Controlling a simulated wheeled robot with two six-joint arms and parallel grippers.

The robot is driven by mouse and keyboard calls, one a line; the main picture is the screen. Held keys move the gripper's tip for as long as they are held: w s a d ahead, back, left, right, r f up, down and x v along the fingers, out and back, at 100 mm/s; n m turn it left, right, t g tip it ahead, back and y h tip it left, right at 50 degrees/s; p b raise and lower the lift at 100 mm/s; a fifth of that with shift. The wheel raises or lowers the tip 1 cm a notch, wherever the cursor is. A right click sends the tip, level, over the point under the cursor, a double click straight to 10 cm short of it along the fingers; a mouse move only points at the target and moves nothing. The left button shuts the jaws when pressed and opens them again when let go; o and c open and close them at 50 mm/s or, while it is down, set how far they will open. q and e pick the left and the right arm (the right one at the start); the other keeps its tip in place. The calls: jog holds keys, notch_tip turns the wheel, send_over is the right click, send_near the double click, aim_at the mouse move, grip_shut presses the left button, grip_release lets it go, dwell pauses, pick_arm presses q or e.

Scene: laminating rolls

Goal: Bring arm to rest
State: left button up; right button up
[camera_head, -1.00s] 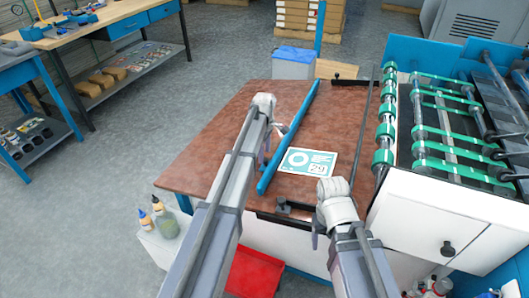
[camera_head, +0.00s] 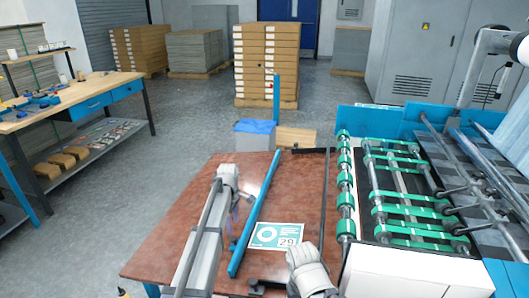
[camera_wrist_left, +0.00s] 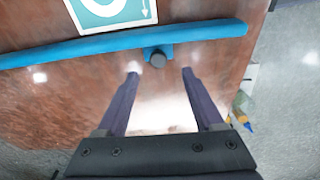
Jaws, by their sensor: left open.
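My left gripper (camera_wrist_left: 160,72) is open and empty in the left wrist view, its two dark fingers spread over the brown tabletop. In the head view my left gripper (camera_head: 238,204) is partly hidden behind its wrist, left of the blue bar. My right wrist is at the lower edge of the head view, by the card; its fingers do not show clearly. The blue bar (camera_head: 254,214) lies across the brown table (camera_head: 180,225). It also crosses the left wrist view (camera_wrist_left: 90,47), ahead of the fingertips. A white and teal printed card (camera_head: 278,236) lies right of the bar.
A roller machine (camera_head: 400,190) with green rollers stands close on the right. A grey bin (camera_head: 255,136) with a blue top is behind the table. A workbench (camera_head: 70,100) stands at the left. Stacked boxes (camera_head: 266,60) are at the back. Floor between workbench and table is clear.

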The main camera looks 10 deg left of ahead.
pick_arm(q)
jog(key=s+d+m, duration=0.3)
jog(key=s, duration=0.2)
jog(key=s+d+m, duration=0.3)
jog(key=s+d, duration=0.1)
jog(key=s, duration=0.2)
jog(key=s+d+m, duration=0.3)
jog(key=s+m, duration=0.1)
jog(key=s, duration=0.2)
jog(key=shift+s+d+y, duration=0.15)
jog(key=shift+s+y, duration=0.1)
jog(key=shift+y, duration=0.05)
jog(key=s+d+m, duration=0.2)
jog(key=s+m, duration=0.3)
jog(key=s, duration=0.3)
jog(key=s+d+m, duration=0.2)
jog(key=s+m, duration=0.3)
jog(key=s, duration=0.3)
notch_tip(320, 180, up, 14)
jog(key=w+p, duration=0.2)
jog(key=p, duration=1.1)
jog(key=shift+y+p, duration=0.3)
jog(key=shift+p, duration=0.1)
jog(key=shift+a, duration=0.1)
